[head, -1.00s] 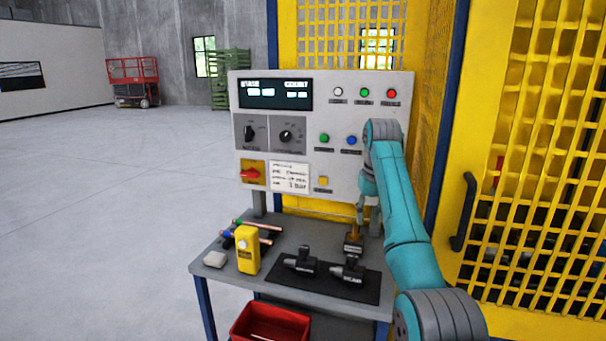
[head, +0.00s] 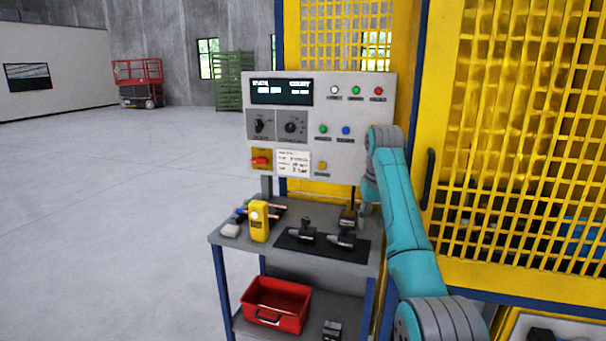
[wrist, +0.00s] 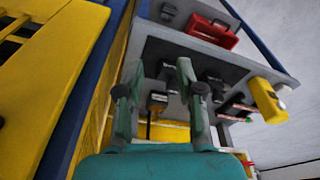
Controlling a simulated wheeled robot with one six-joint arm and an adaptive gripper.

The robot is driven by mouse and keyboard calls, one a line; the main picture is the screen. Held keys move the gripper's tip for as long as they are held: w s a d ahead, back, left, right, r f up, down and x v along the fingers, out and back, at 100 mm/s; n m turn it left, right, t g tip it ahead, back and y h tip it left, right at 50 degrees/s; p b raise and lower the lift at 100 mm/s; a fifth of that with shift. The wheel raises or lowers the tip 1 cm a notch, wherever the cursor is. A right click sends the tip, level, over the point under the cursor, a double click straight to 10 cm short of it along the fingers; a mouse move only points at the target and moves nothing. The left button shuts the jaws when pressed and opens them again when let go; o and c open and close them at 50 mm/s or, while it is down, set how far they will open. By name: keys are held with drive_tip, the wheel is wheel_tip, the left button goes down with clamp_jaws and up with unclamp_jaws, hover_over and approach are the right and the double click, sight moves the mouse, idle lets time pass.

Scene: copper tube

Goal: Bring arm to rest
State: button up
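My arm (head: 400,215) reaches forward, bent, at the right of the head view, in front of the bench's right side. My gripper (wrist: 155,78) shows in the wrist view with two fingers apart and nothing held between them. In the head view the gripper is mostly hidden by the arm. Copper tubes (head: 277,207) lie at the back left of the bench top (head: 265,247). They also show at the right of the wrist view (wrist: 236,116), apart from the fingers.
A control panel (head: 355,112) stands behind the bench. A yellow device (head: 259,222) and black tools on a dark mat (head: 295,246) are on the bench. A red bin (head: 276,303) sits on the lower shelf. A yellow mesh fence (head: 520,130) is close on the right; open floor lies left.

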drive_tip(key=s+f+t, duration=0.1)
drive_tip(key=s+f, duration=0.1)
drive_tip(key=f, duration=1.3)
drive_tip(key=s+f+t, duration=0.2)
drive_tip(key=f, duration=1.3)
drive_tip(key=s+f+t, duration=0.3)
drive_tip(key=s+f, duration=1.6)
drive_tip(key=s, duration=0.2)
drive_tip(key=s+r+t, duration=0.3)
drive_tip(key=s+t, duration=0.1)
drive_tip(key=s, duration=2.2)
drive_tip(key=s+r+t, duration=0.3)
drive_tip(key=s+r, duration=1.6)
drive_tip(key=r, duration=0.2)
drive_tip(key=shift+d+r+m, duration=0.2)
drive_tip(key=shift+d+m, duration=0.05)
drive_tip(key=shift+m, duration=0.15)
